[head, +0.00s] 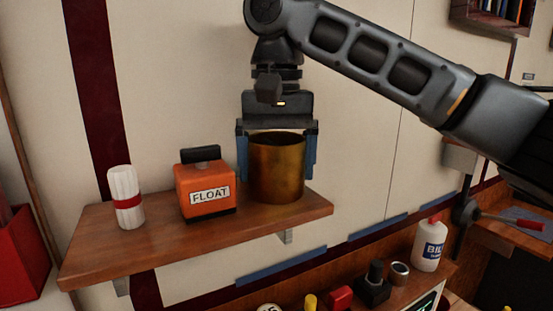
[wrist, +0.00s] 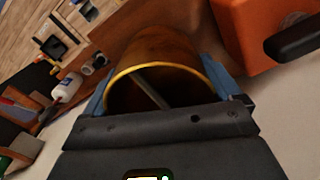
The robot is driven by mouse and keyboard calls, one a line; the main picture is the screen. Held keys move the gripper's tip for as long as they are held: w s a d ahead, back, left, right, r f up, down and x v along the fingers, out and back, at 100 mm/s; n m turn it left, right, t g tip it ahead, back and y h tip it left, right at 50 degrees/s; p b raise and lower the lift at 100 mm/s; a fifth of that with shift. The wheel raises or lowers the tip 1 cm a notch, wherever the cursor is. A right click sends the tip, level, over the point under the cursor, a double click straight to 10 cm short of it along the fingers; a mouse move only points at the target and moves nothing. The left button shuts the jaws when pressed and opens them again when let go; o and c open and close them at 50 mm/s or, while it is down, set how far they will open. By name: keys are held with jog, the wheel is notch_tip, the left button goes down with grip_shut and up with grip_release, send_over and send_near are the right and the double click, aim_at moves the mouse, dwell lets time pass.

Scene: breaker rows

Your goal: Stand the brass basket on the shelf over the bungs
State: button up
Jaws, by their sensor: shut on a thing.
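The brass basket (head: 277,172), an open-topped cylinder, is upright at the right end of the wooden shelf (head: 85,265). Its base is at the shelf surface; I cannot tell for sure whether it touches. My gripper (head: 276,158) comes down from above, its blue fingers on either side of the basket and shut on it. In the wrist view the basket's bright rim and outer wall (wrist: 160,45) show between the fingers, with a thin bar inside. Below the shelf stand small yellow (head: 310,302) and red (head: 339,298) pieces, perhaps the bungs; I cannot tell.
An orange FLOAT box (head: 203,190) stands just left of the basket. A white roll with a red band (head: 126,197) stands further left. A white bottle (head: 429,245) and a black item (head: 373,287) are on the lower counter. The shelf's right edge is close to the basket.

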jog(key=o, duration=0.9)
jog(key=shift+o, duration=0.2)
notch_tip(320, 180, up, 12)
jog(key=shift+r+b, duration=0.1)
jog(key=shift+b, duration=0.35)
